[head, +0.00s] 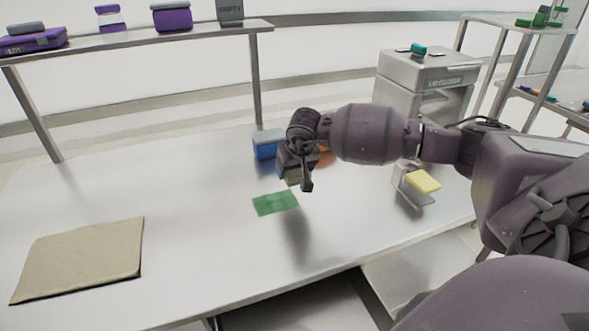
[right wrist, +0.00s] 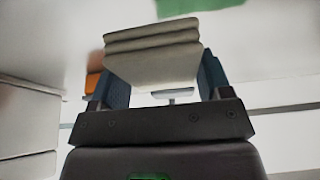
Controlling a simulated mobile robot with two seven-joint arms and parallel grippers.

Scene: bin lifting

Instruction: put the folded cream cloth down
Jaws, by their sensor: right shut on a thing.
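The folded cream cloth (right wrist: 155,55) is a layered block held between the two blue-grey fingers of my right gripper (right wrist: 160,85). In the head view my right gripper (head: 297,165) hangs above the middle of the table, with a little of the cloth showing under it and most of it hidden. A dark shadow lies on the table below, apart from the gripper. A flat green cloth (head: 275,203) lies on the table just below the gripper in the picture. My left gripper is not in view.
On the table (head: 190,190), a beige mat (head: 80,260) lies at the left, a blue container (head: 267,144) and an orange thing (head: 325,158) stand behind my gripper, and a yellow sponge (head: 423,181) rests on a metal holder at the right. Room is free between mat and green cloth.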

